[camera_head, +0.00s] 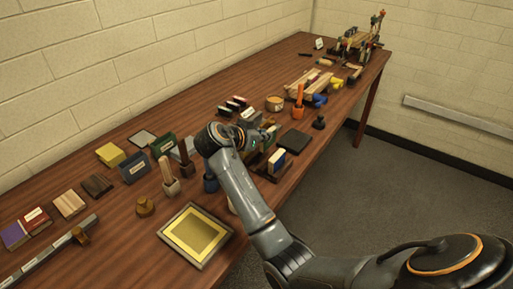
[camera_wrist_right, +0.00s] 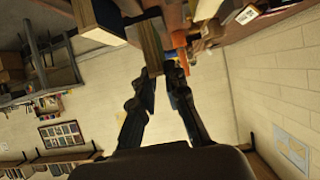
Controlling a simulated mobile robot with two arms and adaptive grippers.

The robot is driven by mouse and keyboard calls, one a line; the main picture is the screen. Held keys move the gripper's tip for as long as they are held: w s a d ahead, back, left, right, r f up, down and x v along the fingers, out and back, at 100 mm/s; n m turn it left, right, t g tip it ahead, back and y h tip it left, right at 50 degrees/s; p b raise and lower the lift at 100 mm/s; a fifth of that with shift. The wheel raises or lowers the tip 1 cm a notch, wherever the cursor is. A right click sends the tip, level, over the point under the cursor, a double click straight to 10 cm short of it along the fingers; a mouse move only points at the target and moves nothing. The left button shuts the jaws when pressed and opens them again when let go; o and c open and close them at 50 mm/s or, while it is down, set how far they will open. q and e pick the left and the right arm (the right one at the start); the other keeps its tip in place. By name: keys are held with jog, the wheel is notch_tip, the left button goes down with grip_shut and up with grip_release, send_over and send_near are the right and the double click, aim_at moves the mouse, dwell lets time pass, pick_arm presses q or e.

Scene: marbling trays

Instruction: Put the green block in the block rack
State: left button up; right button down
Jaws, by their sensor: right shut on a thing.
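My right gripper (camera_head: 270,134) is over the middle of the table, and its two fingers (camera_wrist_right: 163,72) show in the right wrist view. They are closed on a narrow block, which I take for the green block (camera_wrist_right: 150,45); it looks dull olive-brown in the shade. In the head view the gripper and wrist mostly hide this block. The block rack (camera_head: 260,170) appears to be the dark wooden holder just below the gripper, partly behind my forearm. A blue and white block (camera_head: 277,160) stands in it. My left gripper is not in view.
Labelled blue (camera_head: 133,168) and green (camera_head: 163,146) boxes stand left. A yellow framed tray (camera_head: 170,240) lies at the front edge. The table is crowded around the gripper.

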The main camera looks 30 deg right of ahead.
jog(key=shift+w+a+f, duration=0.1)
jog(key=shift+a+f, duration=0.45)
jog(key=shift+f, duration=0.1)
jog(key=f, duration=0.2)
jog(key=f+p, duration=0.1)
jog(key=shift+a+f, duration=0.4)
jog(key=shift+f, duration=0.15)
jog(key=c, duration=1.4)
grip_release()
jog(key=shift+o, duration=0.2)
jog(key=shift+w, duration=0.1)
